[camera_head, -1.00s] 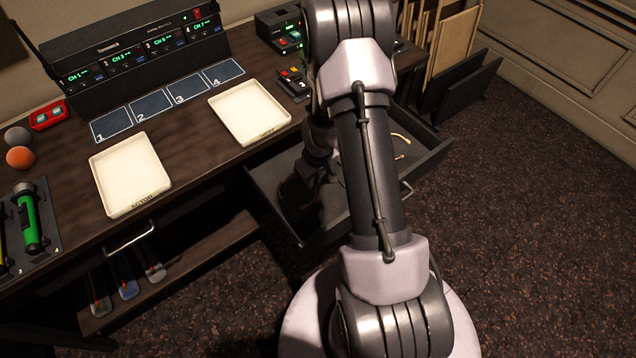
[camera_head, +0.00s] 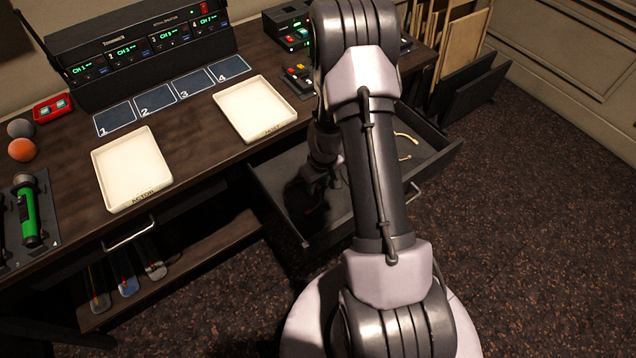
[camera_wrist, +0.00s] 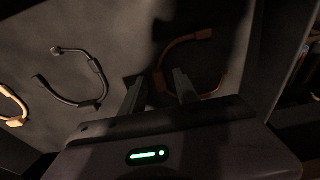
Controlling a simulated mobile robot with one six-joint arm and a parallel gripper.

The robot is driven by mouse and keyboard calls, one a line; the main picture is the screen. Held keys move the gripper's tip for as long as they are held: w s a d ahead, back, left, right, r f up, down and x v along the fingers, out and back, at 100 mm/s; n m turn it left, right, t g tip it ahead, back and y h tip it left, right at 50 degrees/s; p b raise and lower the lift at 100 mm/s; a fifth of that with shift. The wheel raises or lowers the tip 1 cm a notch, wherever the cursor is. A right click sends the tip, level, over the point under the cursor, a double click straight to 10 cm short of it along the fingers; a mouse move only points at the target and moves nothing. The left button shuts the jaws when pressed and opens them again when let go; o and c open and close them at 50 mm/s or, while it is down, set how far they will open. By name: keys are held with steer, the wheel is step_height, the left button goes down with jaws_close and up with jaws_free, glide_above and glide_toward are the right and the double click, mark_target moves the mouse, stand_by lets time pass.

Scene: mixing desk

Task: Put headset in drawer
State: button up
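The open drawer (camera_head: 432,158) sticks out from under the desk, and my arm hides part of it. In the wrist view, my gripper (camera_wrist: 160,88) is over the dark drawer floor (camera_wrist: 120,30), its two fingers spread apart. An orange-brown headset (camera_wrist: 204,36) lies in shadow just beyond the fingers, with one end showing between them; I see no grip on it. A dark headset (camera_wrist: 98,68) and a tan headset (camera_wrist: 14,120) lie to the left in the drawer. In the head view, the gripper end (camera_head: 312,190) is dark inside the drawer, and a light headset (camera_head: 406,137) shows right of my arm.
An actor tray (camera_head: 133,170) and a second white tray (camera_head: 255,110) stand empty on the desk. A receiver rack (camera_head: 150,50) is behind them, with numbered pads in front. A green microphone (camera_head: 28,212) lies at left. Open floor (camera_head: 520,240) is at right.

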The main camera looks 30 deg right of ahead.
steer(key=a+r+t+p, duration=0.1)
steer(key=a+r+p, duration=0.15)
steer(key=r, duration=0.85)
steer(key=a+r+p, duration=0.1)
steer(key=r+p, duration=0.2)
steer(key=r, duration=0.8)
steer(key=s+a+r+m+t, duration=0.1)
steer(key=s+a+r, duration=0.1)
steer(key=a+r, duration=0.35)
steer(key=s+a+r+m, duration=0.1)
steer(key=s+a+r, duration=0.2)
steer(key=r, duration=0.5)
steer(key=s+a+r+m+t+y, duration=0.1)
steer(key=s+a+r, duration=0.3)
steer(key=s, duration=0.2)
steer(key=s+a+r+m+t+y, duration=0.1)
steer(key=s+a+r, duration=0.3)
steer(key=s, duration=0.3)
steer(key=shift+r+m, duration=0.4)
steer(key=shift+r, duration=0.05)
steer(key=shift+d, duration=0.1)
